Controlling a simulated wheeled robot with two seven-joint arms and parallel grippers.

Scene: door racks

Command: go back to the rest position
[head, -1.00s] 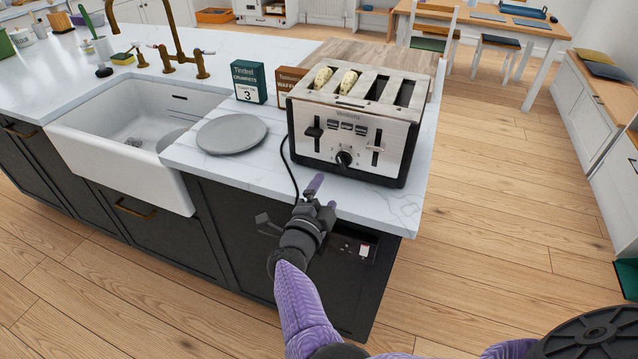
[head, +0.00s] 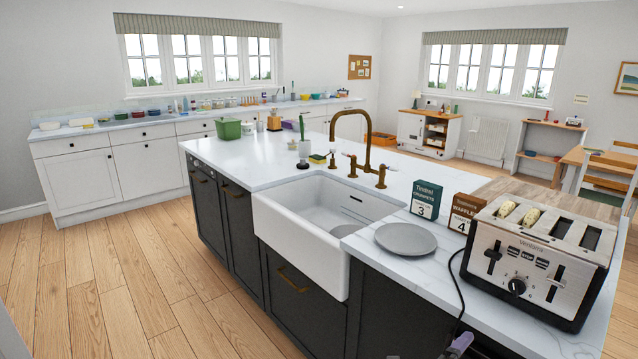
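Only the purple tip of my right gripper (head: 460,343) shows, at the bottom edge of the head view, in front of the counter and below the toaster. The rest of it is cut off by the frame, so I cannot tell if it is open or shut. My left gripper is not in view. The steel toaster (head: 542,254) stands on the island's right end, with two pale pieces in its left slots and its cord hanging at its left side. A grey plate (head: 405,239) lies flat on the counter left of it.
The island counter (head: 275,166) runs away to the left, with a white sink (head: 298,245) and brass tap (head: 366,136). A green box (head: 425,200) and brown box (head: 462,213) stand behind the plate. The wood floor (head: 150,285) left of the island is clear.

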